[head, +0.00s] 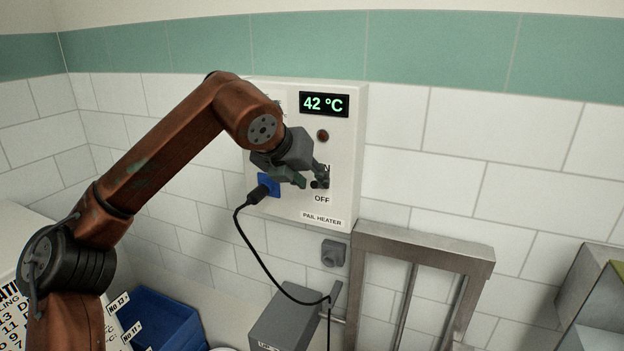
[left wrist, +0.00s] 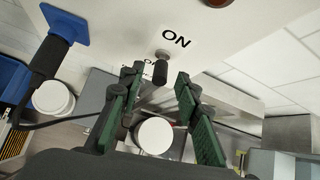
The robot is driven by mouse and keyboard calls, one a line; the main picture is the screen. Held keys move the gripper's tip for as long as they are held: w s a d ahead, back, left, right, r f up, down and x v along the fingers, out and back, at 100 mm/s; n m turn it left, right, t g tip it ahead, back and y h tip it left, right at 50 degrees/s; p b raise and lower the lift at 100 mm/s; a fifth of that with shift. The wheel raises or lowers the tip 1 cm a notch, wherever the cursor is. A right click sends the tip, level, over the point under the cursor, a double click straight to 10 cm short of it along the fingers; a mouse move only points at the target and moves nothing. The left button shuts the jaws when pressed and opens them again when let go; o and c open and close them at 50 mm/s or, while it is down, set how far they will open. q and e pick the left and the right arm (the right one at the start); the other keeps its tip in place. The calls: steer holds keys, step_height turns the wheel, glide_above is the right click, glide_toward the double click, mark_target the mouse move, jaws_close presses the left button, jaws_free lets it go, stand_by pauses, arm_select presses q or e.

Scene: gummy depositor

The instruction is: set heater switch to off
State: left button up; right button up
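The pail heater panel (head: 345,150) is a white box on the tiled wall. Its display (head: 324,104) reads 42 °C, and a dull dark red lamp (head: 322,136) sits below it. The heater switch is a small dark lever (left wrist: 161,66), between an ON label (left wrist: 176,38) and an OFF label (head: 322,199). I cannot tell for sure which way it is set. My left gripper (head: 318,178) is at the switch and partly hides it and the ON label. In the left wrist view its green-padded fingers (left wrist: 160,78) are open, one on each side of the lever. My right gripper is out of view.
A blue plug (head: 268,186) with a black cable sits on the panel's left edge. A metal frame (head: 422,250) stands at lower right, beside a grey box (head: 285,318). A blue bin (head: 165,322) is at lower left. The wall right of the panel is clear.

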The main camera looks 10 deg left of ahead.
arm_select(q)
steer(key=shift+w+d+f, duration=0.15)
steer(key=shift+w+f, duration=0.2)
steer(key=shift+f, duration=0.05)
steer(key=shift+c, duration=0.2)
jaws_close()
